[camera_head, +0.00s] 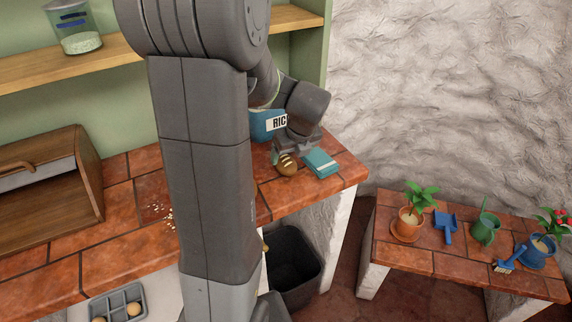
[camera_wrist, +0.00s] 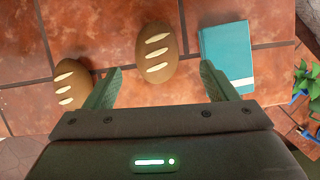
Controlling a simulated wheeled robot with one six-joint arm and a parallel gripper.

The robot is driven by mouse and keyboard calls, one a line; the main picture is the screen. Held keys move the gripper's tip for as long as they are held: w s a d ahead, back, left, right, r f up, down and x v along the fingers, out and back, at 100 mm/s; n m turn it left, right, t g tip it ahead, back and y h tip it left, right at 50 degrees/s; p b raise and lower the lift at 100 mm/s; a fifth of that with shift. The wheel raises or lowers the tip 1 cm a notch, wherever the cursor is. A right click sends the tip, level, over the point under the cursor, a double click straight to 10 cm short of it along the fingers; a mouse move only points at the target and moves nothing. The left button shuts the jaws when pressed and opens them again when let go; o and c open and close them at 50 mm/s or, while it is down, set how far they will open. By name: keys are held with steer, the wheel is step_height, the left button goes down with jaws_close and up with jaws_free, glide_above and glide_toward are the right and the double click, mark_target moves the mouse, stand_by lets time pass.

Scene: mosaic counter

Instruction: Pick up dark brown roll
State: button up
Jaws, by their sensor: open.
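Two brown rolls with pale slashes lie on the tile counter in the wrist view. One roll (camera_wrist: 156,52) is straight ahead of the fingers, roughly centred between their tips. The other roll (camera_wrist: 72,84) lies to the left, outside the left finger. Their browns are close, and I cannot firmly tell which is darker. The head view shows one roll (camera_head: 287,166) just below my gripper (camera_head: 296,148); I cannot make out a second there. My gripper (camera_wrist: 162,70) is open and empty, pointing down over the counter.
A teal book (camera_wrist: 228,56) lies right of the rolls, close to the right finger; it also shows in the head view (camera_head: 320,162). A blue container marked "RIC" (camera_head: 265,124) stands behind. A wooden bread box (camera_head: 50,190) is at left. The counter's right edge is near.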

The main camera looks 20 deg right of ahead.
mark_target(287, 161)
steer(key=shift+w+f, duration=0.2)
steer(key=shift+w, duration=0.1)
steer(key=shift+a+x, duration=0.15)
steer(key=shift+x, duration=1.1)
steer(key=shift+a+x, duration=0.1)
steer(key=shift+x, duration=1.1)
steer(key=shift+s, duration=0.1)
steer(key=c, duration=1.1)
